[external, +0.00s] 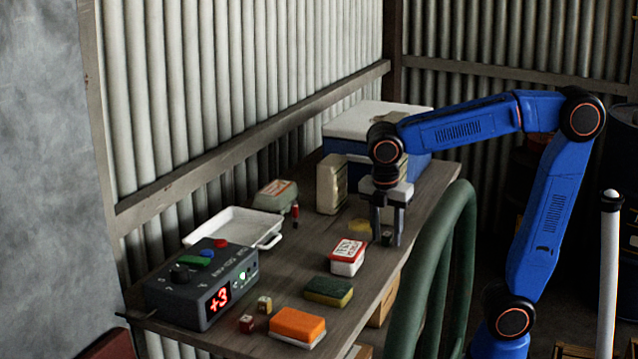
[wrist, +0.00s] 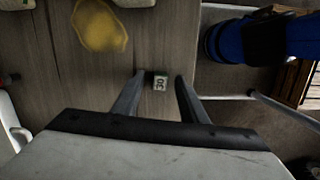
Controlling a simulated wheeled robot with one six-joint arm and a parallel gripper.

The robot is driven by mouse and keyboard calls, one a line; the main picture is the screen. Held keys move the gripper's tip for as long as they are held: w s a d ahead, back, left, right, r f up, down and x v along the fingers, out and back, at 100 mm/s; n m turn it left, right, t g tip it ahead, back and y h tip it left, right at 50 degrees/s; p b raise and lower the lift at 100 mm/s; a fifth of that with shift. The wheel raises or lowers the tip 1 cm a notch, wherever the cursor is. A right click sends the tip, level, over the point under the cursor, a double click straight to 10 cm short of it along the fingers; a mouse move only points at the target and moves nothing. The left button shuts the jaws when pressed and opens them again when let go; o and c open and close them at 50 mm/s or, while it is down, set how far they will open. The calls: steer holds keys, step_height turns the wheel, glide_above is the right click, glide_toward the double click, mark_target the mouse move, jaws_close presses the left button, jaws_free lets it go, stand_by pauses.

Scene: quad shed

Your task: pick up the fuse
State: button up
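A small dark block with a pale face marked "30" (wrist: 160,83), which looks like the fuse, sits on the wooden table. It also shows as a small dark block in the external view (external: 387,239). My gripper (external: 386,243) points down over the table's right part with its two fingers apart. In the wrist view my gripper (wrist: 159,77) has one finger on each side of the block, with a gap on both sides. Whether the fingertips reach the table is unclear.
A red-and-white box (external: 348,258) stands just in front of my gripper, and a yellow lump (external: 359,226) lies close to its left. Sponges (external: 328,291), small cubes (external: 264,304), a white tray (external: 233,228) and a grey device (external: 203,283) occupy the nearer table. A cooler (external: 350,126) stands behind.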

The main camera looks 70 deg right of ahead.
steer(key=shift+c, duration=0.3)
jaws_close()
steer(key=shift+r, duration=0.1)
